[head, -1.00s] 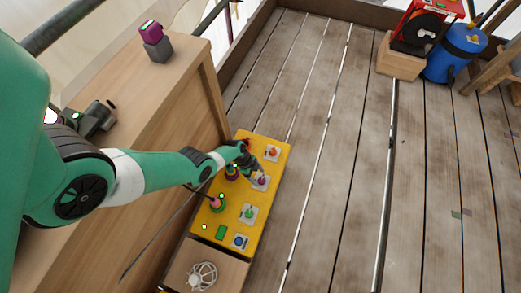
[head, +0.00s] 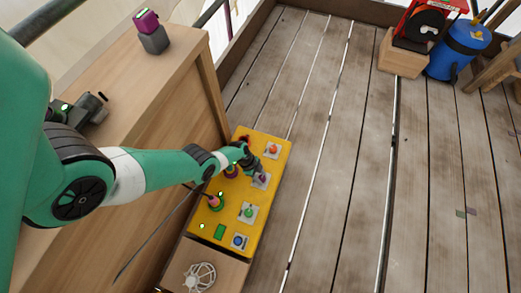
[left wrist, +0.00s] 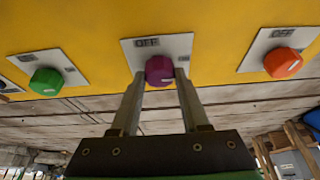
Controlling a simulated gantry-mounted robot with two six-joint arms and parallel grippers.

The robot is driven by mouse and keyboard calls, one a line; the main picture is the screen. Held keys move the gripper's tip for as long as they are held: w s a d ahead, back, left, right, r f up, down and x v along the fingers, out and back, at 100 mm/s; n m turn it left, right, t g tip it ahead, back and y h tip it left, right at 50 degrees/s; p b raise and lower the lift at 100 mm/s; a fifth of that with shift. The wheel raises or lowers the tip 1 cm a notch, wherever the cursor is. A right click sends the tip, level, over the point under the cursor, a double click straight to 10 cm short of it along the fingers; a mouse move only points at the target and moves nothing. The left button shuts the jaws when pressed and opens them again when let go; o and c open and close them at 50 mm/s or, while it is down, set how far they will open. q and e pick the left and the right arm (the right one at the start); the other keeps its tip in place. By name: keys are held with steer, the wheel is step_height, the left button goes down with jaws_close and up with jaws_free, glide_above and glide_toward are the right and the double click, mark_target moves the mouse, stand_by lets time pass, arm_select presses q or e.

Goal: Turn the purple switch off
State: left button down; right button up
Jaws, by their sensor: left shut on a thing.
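The purple switch (left wrist: 160,70) is a round knob on a pale plate on the yellow panel (head: 215,217). The word OFF shows on the plate at the knob's upper left, and a second, smaller label is at its right. My left gripper (head: 257,172) is at this knob. In the left wrist view, its two fingers (left wrist: 161,84) stand on either side of the knob, shut on it. The knob's pointer mark cannot be made out. My right gripper is not in view.
A green knob (left wrist: 46,81) and an orange knob (left wrist: 282,62) flank the purple one on similar plates. A blue round control (head: 239,241) sits at the panel's near end. A wooden cabinet (head: 170,110) stands left of the panel; open plank floor (head: 340,180) lies right.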

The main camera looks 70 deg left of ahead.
arm_select(q)
steer(key=shift+n, duration=0.4)
steer(key=n+y, duration=0.1)
steer(key=n, duration=0.1)
steer(key=n+p, duration=0.1)
steer(key=n, duration=0.1)
steer(key=shift+s+d+t+y, duration=0.1)
steer(key=shift+d+t+y, duration=0.1)
steer(key=shift+t+y, duration=0.2)
steer(key=n+y, duration=0.1)
steer(key=n, duration=0.2)
steer(key=n+y+p, duration=0.1)
steer(key=n, duration=0.1)
steer(key=shift+d+n, duration=0.15)
steer(key=shift+n, duration=0.25)
steer(key=n+y, duration=0.1)
steer(key=n, duration=0.1)
steer(key=shift+f+n, duration=0.1)
steer(key=shift+n, duration=0.2)
steer(key=n+g+b, duration=0.1)
steer(key=n, duration=0.1)
steer(key=n+y, duration=0.1)
steer(key=n, duration=0.1)
steer(key=shift+d+n+g+b, duration=0.1)
steer(key=shift+n+g+b, duration=0.25)
steer(key=shift+n+g, duration=0.05)
steer(key=shift+c, duration=2)
jaws_free()
